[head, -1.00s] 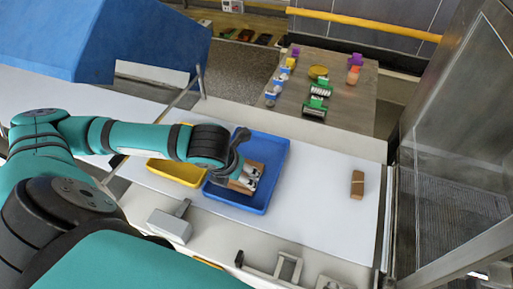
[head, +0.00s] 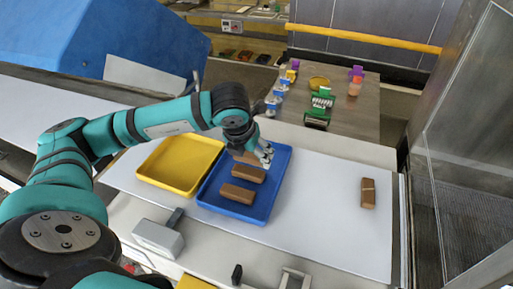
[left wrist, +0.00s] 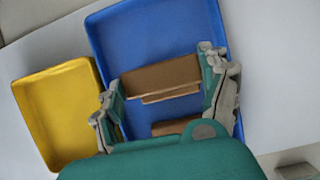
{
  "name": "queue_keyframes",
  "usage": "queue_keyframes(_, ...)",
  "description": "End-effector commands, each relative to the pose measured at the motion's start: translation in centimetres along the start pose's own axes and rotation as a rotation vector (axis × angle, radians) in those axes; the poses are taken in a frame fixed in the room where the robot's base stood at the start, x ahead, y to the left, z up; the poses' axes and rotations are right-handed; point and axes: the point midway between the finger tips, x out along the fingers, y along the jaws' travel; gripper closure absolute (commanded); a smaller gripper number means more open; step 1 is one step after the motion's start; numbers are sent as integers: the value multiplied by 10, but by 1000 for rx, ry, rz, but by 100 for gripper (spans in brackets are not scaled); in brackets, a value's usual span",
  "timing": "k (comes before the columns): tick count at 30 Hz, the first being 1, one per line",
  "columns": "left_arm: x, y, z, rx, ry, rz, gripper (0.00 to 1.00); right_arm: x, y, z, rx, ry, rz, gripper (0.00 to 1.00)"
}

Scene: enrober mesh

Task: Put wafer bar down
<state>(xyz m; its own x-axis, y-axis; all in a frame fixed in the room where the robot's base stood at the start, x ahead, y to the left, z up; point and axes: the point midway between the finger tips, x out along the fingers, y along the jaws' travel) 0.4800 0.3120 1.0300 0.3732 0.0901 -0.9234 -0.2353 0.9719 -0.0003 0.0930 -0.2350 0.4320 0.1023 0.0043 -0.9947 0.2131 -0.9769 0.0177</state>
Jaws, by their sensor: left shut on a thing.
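My left gripper (head: 258,153) reaches over the far part of the blue tray (head: 285,170). It is shut on a brown wafer bar (left wrist: 160,77), which spans its two fingers in the left wrist view. In the head view the fingers partly hide this bar. Two more brown bars lie in the tray, one in the middle (head: 248,172) and one nearer the front (head: 238,194). In the left wrist view they show partly, below the held bar. I cannot tell whether the held bar touches the tray floor. My right gripper is not in view.
A yellow tray (head: 160,179) stands empty just left of the blue one. A lone brown bar (head: 368,193) lies on the white surface (head: 325,225) at the right, with free room between. A mesh-panelled metal frame (head: 470,140) rises at the far right.

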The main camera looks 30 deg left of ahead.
Motion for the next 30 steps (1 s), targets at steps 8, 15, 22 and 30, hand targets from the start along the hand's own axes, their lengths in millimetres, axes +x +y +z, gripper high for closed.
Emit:
queue_keyframes(8,22,-1,43,-1,0,-2,40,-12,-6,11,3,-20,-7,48)
queue_keyframes(15,44,0,36,1,2,1,40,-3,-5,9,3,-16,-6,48)
queue_keyframes(22,57,0,31,0,0,0,40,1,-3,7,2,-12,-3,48)
queue_keyframes(30,58,0,31,0,0,0,17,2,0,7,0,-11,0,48)
